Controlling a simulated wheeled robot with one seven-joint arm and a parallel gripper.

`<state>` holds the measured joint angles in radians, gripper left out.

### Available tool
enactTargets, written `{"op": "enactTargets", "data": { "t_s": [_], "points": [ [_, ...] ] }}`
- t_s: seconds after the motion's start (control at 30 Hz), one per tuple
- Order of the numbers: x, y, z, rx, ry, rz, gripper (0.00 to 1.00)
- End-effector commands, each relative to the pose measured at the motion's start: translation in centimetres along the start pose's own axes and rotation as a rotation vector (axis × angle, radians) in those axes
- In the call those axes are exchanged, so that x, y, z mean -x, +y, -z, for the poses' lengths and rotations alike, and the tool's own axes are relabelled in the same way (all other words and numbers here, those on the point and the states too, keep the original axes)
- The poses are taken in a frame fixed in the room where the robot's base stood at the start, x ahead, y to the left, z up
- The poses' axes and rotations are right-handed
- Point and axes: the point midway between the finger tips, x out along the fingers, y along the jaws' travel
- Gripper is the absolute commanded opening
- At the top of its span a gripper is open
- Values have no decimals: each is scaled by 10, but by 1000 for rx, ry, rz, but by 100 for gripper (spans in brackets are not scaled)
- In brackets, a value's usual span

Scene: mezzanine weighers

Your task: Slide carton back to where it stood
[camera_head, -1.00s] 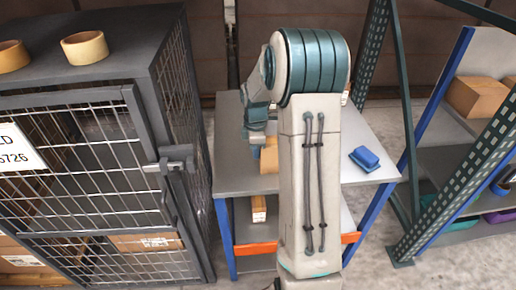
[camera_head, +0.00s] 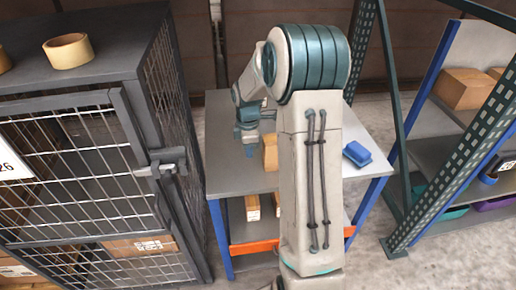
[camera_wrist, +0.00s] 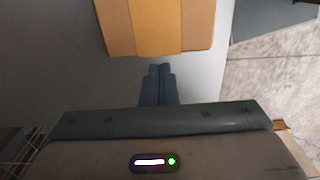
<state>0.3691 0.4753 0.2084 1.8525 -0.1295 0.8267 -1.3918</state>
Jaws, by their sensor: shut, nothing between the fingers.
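The carton (camera_head: 270,152) is a small tan box standing on the grey table top (camera_head: 225,178), partly hidden behind my arm in the head view. In the wrist view the carton (camera_wrist: 157,25) shows at the top, with a lighter tape band down its middle. My gripper (camera_wrist: 158,68) is shut and empty. Its fingertips point at the carton's near side, just short of its edge in the picture; I cannot tell whether they touch. In the head view my gripper's fingers are hard to make out, close to the left of the carton.
A blue box-like item (camera_head: 357,154) lies on the table's right side. A dark wire cage (camera_head: 85,130) stands close on the left, with a tape roll (camera_head: 68,51) on top. A shelf rack (camera_head: 438,150) stands on the right. Small boxes (camera_head: 253,207) sit on the table's lower shelf.

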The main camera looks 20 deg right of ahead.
Motion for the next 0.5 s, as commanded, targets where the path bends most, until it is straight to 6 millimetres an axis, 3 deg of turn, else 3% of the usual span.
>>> {"op": "enactTargets", "data": {
  "t_s": [0.03,0.3,0.5],
  "points": [
    [5,0,9,3,0,-3,0],
    [68,0,3,-6,0,-4,0],
    [94,0,3,-4,0,-1,0]
  ]
}}
